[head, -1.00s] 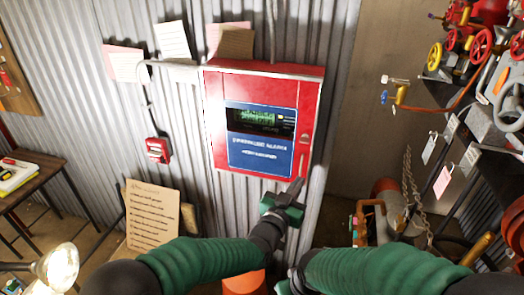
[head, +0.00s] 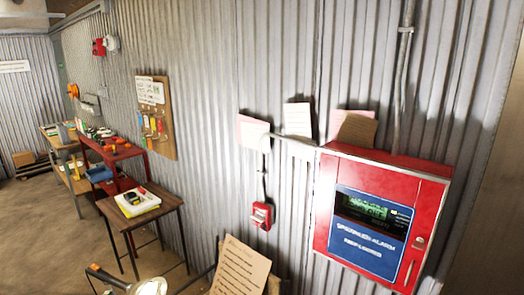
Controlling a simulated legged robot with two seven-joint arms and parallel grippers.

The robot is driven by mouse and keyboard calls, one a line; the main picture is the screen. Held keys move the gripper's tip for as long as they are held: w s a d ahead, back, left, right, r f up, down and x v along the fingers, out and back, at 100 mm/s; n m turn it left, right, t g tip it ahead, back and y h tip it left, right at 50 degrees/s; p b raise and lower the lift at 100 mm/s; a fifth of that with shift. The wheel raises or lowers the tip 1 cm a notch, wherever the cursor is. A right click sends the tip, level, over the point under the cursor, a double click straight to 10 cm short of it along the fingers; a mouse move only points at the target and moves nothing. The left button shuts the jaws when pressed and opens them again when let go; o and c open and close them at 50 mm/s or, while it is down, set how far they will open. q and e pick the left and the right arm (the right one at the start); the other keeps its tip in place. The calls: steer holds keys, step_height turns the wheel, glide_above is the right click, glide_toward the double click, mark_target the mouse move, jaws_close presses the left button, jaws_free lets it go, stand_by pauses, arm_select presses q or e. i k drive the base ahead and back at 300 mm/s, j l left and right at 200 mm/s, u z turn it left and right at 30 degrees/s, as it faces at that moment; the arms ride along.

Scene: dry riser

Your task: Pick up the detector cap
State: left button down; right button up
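I cannot make out a detector cap for certain in the head view. An orange object (head: 73,90) hangs on the far left wall, too small to identify. A small white round device (head: 112,43) is mounted beside a red box (head: 98,47) high on the same wall. Several small red, orange and green items (head: 112,143) lie on a red table (head: 110,156), too small to name. Neither of my grippers is in view.
A red alarm panel (head: 415,185) and a red call point (head: 262,215) are on the corrugated wall. A small dark table (head: 160,203) holds a yellow-and-white stack (head: 138,205). A lamp (head: 150,286) and a paper board (head: 240,268) stand in front.

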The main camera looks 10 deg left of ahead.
mark_target(109, 147)
steer(key=u, duration=1.3)
steer(key=i+j+u, duration=1.3)
steer(key=i+u, duration=0.25)
steer(key=i+z, duration=0.1)
steer(key=i, duration=0.75)
steer(key=i+j, duration=0.2)
steer(key=i, duration=0.7)
steer(key=i+l+z, duration=0.2)
steer(key=i+z, duration=0.2)
steer(key=i, duration=0.15)
steer(key=i+z, duration=0.45)
steer(key=i+j+z, duration=0.2)
steer(key=i+z, duration=0.2)
steer(key=i, duration=0.2)
steer(key=i+j+z, duration=0.45)
steer(key=i+l+z, duration=0.25)
steer(key=i+z, duration=0.15)
steer(key=i, duration=0.2)
steer(key=i+z, duration=0.4)
steer(key=i, duration=0.25)
steer(key=i+j+z, duration=0.1)
steer(key=i+z, duration=0.25)
steer(key=i, duration=0.3)
steer(key=i+u, duration=0.1)
steer(key=i, duration=1.15)
steer(key=l, duration=0.1)
